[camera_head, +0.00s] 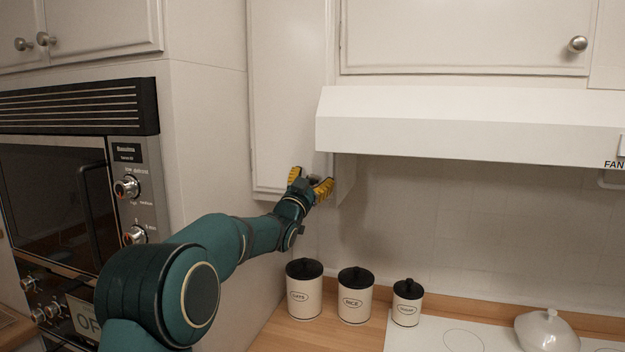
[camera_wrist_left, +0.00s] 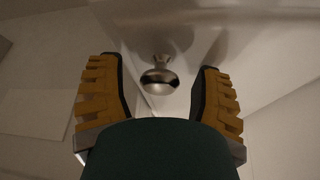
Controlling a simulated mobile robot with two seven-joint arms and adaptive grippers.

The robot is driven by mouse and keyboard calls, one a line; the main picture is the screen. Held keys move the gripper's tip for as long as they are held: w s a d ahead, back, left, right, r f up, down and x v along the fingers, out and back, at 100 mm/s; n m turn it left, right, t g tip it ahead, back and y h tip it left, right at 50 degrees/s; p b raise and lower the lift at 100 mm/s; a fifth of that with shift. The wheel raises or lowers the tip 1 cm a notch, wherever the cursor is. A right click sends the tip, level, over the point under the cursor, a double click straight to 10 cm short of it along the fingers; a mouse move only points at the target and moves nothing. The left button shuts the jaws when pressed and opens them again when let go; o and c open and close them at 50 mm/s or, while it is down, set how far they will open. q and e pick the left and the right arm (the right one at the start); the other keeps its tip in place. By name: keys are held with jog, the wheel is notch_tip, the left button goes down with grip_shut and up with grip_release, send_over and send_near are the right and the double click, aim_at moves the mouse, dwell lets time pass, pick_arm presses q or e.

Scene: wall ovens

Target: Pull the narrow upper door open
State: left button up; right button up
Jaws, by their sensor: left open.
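The narrow upper door (camera_head: 288,90) is a tall white panel between the oven cabinet and the range hood. It looks shut. My left gripper (camera_head: 312,180) is at the door's lower right corner, with its yellow-padded fingers open. In the left wrist view, a round metal knob (camera_wrist_left: 158,80) sits between and beyond the open fingers of my left gripper (camera_wrist_left: 160,95). The fingers are apart from the knob on both sides. In the head view the knob is hidden behind the gripper. My right gripper is not in view.
A white range hood (camera_head: 450,125) juts out just right of the gripper. Wall ovens (camera_head: 60,190) stand at the left. Below on the counter are an oats canister (camera_head: 304,293), a rice canister (camera_head: 355,297), a smaller canister (camera_head: 407,305) and a white lidded dish (camera_head: 545,333).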

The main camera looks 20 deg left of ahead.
pick_arm(q)
grip_shut()
jog(key=shift+s, duration=0.1)
jog(key=s+a+m+g+h, duration=0.3)
jog(key=s+m+g+h, duration=0.1)
jog(key=s+h, duration=0.4)
jog(key=shift+s+a+m+h+p, duration=0.25)
jog(key=shift+a+m+h+p, duration=0.1)
jog(key=shift+m+h, duration=0.65)
